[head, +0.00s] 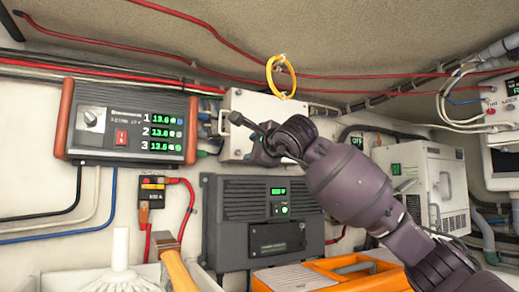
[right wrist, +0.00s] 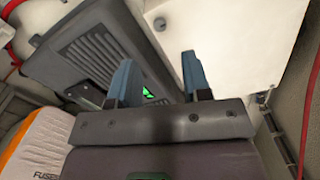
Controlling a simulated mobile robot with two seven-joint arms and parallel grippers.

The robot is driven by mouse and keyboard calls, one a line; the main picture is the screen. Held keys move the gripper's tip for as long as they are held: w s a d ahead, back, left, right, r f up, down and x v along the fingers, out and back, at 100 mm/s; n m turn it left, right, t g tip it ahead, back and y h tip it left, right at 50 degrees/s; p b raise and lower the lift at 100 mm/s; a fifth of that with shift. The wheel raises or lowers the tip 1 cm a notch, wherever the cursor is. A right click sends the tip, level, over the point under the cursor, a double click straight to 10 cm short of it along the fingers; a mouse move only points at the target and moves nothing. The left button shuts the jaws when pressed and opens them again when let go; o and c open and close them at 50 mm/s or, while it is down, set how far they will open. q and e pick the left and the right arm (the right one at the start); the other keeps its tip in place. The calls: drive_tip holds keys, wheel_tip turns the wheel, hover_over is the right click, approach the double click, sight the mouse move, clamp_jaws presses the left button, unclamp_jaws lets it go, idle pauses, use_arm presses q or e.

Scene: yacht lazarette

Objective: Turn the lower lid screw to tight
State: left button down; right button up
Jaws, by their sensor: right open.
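The white junction box (head: 262,103) is mounted on the wall at centre, partly hidden by my right arm. Its pale lid also fills the upper right of the right wrist view (right wrist: 245,45). A small round grey lid screw (right wrist: 160,24) shows near the lid's lower edge in that view; I cannot tell whether it is tight. My right gripper (head: 246,133) is in front of the box. In the right wrist view its two blue-grey fingers (right wrist: 158,76) are apart with nothing between them, and the screw appears beyond the gap. My left gripper is not in view.
A grey charger unit (head: 230,225) sits just below the box. A display panel with red ends (head: 130,122) is to the left. A yellow cable loop (head: 281,78) hangs above the box. A white vented cabinet (head: 425,182) is at right; an orange case (head: 330,275) lies below.

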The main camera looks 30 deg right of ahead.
drive_tip(key=shift+s+a, duration=0.1)
drive_tip(key=shift+s, duration=1.15)
